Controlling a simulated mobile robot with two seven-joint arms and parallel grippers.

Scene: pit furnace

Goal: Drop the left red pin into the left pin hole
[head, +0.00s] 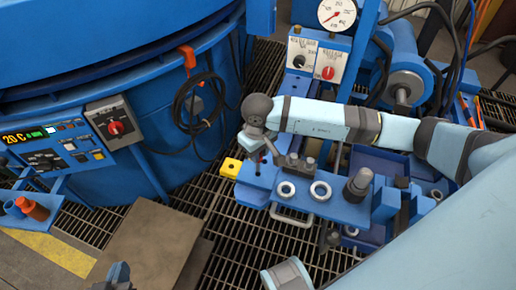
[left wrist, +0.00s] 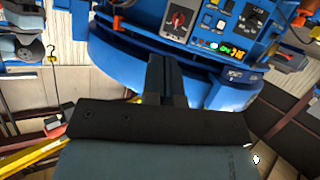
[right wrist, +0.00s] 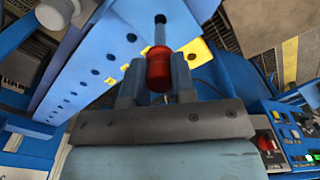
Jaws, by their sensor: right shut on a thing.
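A red pin (right wrist: 158,72) with a grey metal shank sits between the fingers of my right gripper (right wrist: 156,84) in the right wrist view, and the gripper is shut on it. The shank points toward a blue beam (right wrist: 95,65) with a row of dark holes. I cannot tell whether its tip is in a hole or short of one. In the head view my right gripper (head: 262,158) is over the left end of the blue bench, beside a yellow block (head: 230,167). My left gripper (head: 117,277) is low in the head view; its fingers (left wrist: 166,78) look closed and empty in the left wrist view.
A large blue furnace (head: 120,70) with a control panel (head: 60,145) stands at the left. Metal rings (head: 320,190) and grey posts are on the bench. Dark floor grating lies between furnace and bench.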

